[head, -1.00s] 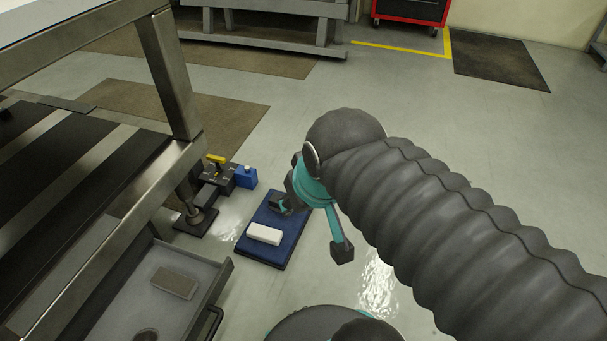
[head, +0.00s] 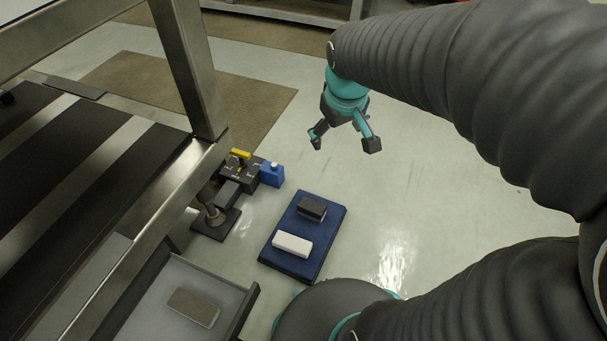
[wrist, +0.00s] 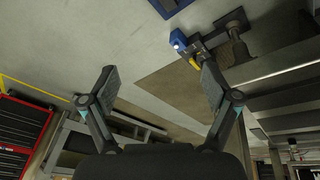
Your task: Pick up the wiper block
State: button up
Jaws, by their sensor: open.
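A white block (head: 292,245) and a dark grey block (head: 312,208) lie apart on a dark blue mat (head: 283,262) on the floor. A grey-brown block (head: 193,306) lies in an open grey drawer at lower left. I cannot tell for sure which of these is the wiper block. My gripper (head: 344,142) is above and beyond the mat, with its fingers spread and nothing between them. In the wrist view its open fingers (wrist: 158,72) face floor and distant furniture. Only a corner of the mat (wrist: 170,5) shows at the top edge there.
A metal bench (head: 190,70) stands at left, its leg close to a dark fixture (head: 240,172) with a yellow handle. A blue box (head: 271,175) with a white knob sits beside the fixture. The drawer (head: 245,312) juts out at lower left. Floor right of the mat is clear.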

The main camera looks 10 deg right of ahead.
jog(key=w+f+n+g+b, duration=0.1)
jog(key=w+f+n+g, duration=0.1)
jog(key=w+f, duration=0.8)
jog(key=n+g+b, duration=0.2)
jog(key=n+b, duration=0.1)
jog(key=n, duration=0.1)
send_over(312, 205)
notch_tip(312, 205, down, 25)
jog(key=shift+n+g+h, duration=0.3)
jog(key=shift+n+h, duration=0.2)
jog(key=shift+n, duration=0.1)
jog(key=f, duration=0.9)
jog(key=f+b, duration=0.1)
jog(key=f, duration=0.3)
jog(key=shift+w+d+f, duration=0.2)
jog(key=shift+d+f, duration=0.05)
jog(key=shift+d, duration=0.05)
jog(key=shift+s+a+f+b, duration=0.15)
jog(key=shift+f+b, duration=0.1)
jog(key=shift+f, duration=1.2)
jog(key=shift+s+d+f+b, duration=0.1)
jog(key=shift+f+b, duration=0.15)
jog(key=shift+f, duration=1.2)
jog(key=c, duration=1.3)
